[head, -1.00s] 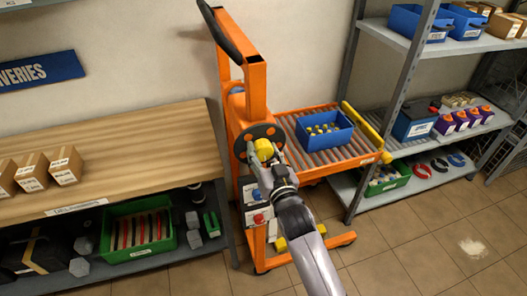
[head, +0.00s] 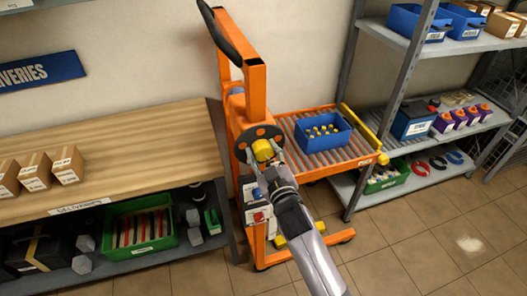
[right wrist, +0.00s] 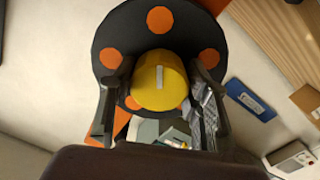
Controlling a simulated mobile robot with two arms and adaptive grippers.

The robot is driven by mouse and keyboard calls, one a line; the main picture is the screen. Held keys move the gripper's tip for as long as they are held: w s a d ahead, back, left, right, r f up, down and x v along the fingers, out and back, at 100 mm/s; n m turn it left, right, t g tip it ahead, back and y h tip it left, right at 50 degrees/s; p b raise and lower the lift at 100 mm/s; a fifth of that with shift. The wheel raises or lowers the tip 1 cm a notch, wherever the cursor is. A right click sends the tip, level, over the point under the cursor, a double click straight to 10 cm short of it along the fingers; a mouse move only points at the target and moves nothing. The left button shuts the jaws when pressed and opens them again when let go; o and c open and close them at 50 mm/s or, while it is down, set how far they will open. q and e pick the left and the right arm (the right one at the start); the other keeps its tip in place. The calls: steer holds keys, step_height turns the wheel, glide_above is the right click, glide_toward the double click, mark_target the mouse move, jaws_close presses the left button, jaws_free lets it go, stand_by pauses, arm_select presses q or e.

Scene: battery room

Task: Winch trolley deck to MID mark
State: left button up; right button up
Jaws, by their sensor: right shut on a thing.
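The orange trolley (head: 256,95) stands against the wall between bench and shelving. Its roller deck (head: 355,155) sticks out to the right, about level with the shelf beside it. On the trolley's mast is a dark winch disc (head: 243,139) with orange spots; it also shows in the right wrist view (right wrist: 128,52). A yellow knob (right wrist: 160,82) stands out from the disc. My right gripper (head: 264,158) is shut on this knob, one finger on each side. I cannot make out a MID mark. My left gripper is out of view.
A blue bin (head: 323,134) with yellow-topped items sits on the deck. A yellow bar (head: 362,126) lines the deck's far right edge. Grey shelving (head: 385,105) stands close on the right, a wooden bench (head: 110,150) on the left. The front right floor is clear.

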stand_by(0.4)
steer(key=o, duration=1.2)
steer(key=shift+c, duration=0.2)
steer(key=shift+s, duration=0.1)
steer(key=v, duration=1.2)
